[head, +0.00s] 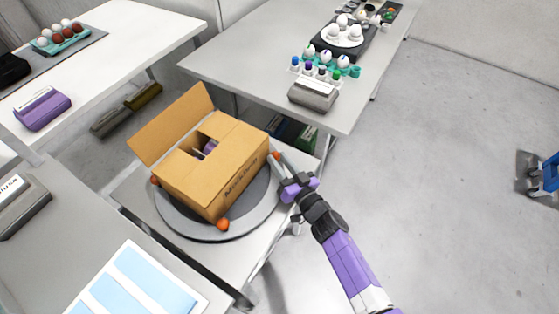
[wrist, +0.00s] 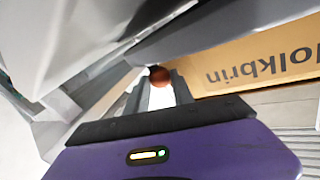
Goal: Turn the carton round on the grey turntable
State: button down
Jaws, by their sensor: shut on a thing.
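The brown cardboard carton (head: 240,160) stands on the round grey turntable (head: 262,197), with a flap raised at its far left and its printed side facing front right. Something purple shows through its open top. Orange knobs sit around the turntable's rim: one at the front (head: 222,224), one at the left (head: 155,181), one at the right. My gripper (head: 278,158) is at the right rim, shut on the right knob. In the wrist view this reddish knob (wrist: 159,75) shows between the fingers, beside the carton's printed side (wrist: 255,62). The gripper appears apart from the carton.
The turntable rests on a low grey stand between tables. A table behind (head: 225,58) bears a grey block, small bottles and a plate of eggs. The left table (head: 140,40) holds an egg tray and a purple block. Open floor (head: 430,180) lies to the right.

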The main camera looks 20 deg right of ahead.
jog(key=shift+w+d+r+n+y+p, duration=0.25)
jog(key=shift+w+d+n+y+p, duration=0.1)
jog(key=shift+w+p, duration=0.5)
jog(key=shift+w+n+y+p, duration=0.3)
jog(key=shift+y+p, duration=0.15)
jog(key=shift+p, duration=0.25)
jog(key=shift+w+f+y, duration=0.1)
jog(key=shift+f+y, duration=0.15)
jog(key=shift+y, duration=0.05)
jog(key=c, duration=1.4)
grip_release()
jog(key=shift+o, duration=0.2)
